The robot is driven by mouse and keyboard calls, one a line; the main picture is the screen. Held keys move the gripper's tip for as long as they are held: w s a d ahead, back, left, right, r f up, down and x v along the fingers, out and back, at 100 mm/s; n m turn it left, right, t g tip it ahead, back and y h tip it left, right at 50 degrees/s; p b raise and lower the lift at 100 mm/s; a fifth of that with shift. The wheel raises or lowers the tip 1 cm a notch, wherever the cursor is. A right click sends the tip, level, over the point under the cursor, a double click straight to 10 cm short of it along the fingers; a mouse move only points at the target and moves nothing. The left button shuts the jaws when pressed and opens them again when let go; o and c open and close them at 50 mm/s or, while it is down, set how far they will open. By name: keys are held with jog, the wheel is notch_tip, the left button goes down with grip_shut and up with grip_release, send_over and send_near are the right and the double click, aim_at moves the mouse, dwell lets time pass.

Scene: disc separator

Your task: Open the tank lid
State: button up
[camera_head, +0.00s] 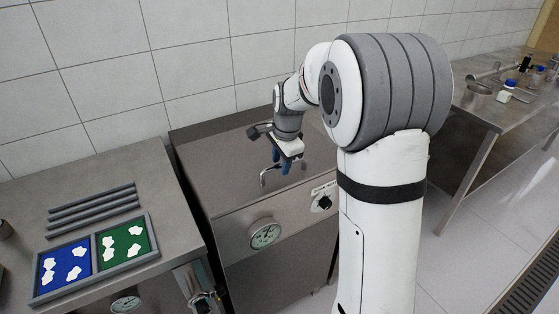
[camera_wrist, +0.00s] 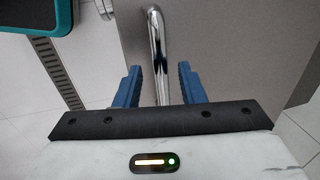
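The tank (camera_head: 225,170) is a grey steel cabinet in the middle of the head view, with its flat lid lying closed on top. A bent chrome handle (camera_head: 264,178) is at the lid's front edge. My gripper (camera_head: 281,167) is over this handle, with blue fingers pointing down. In the wrist view, the chrome handle (camera_wrist: 157,45) runs between the two blue fingers of my gripper (camera_wrist: 160,82). The fingers are apart, with a visible gap on each side of the bar. The handle's near end is hidden behind the gripper body.
A round gauge (camera_head: 264,234) and a black knob (camera_head: 324,203) are on the tank's front. A left bench holds a tray (camera_head: 96,254) of white pieces on blue and green, and several grey bars (camera_head: 92,208). Another table (camera_head: 480,108) stands at the right.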

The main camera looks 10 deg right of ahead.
jog(key=shift+c, duration=0.4)
grip_shut()
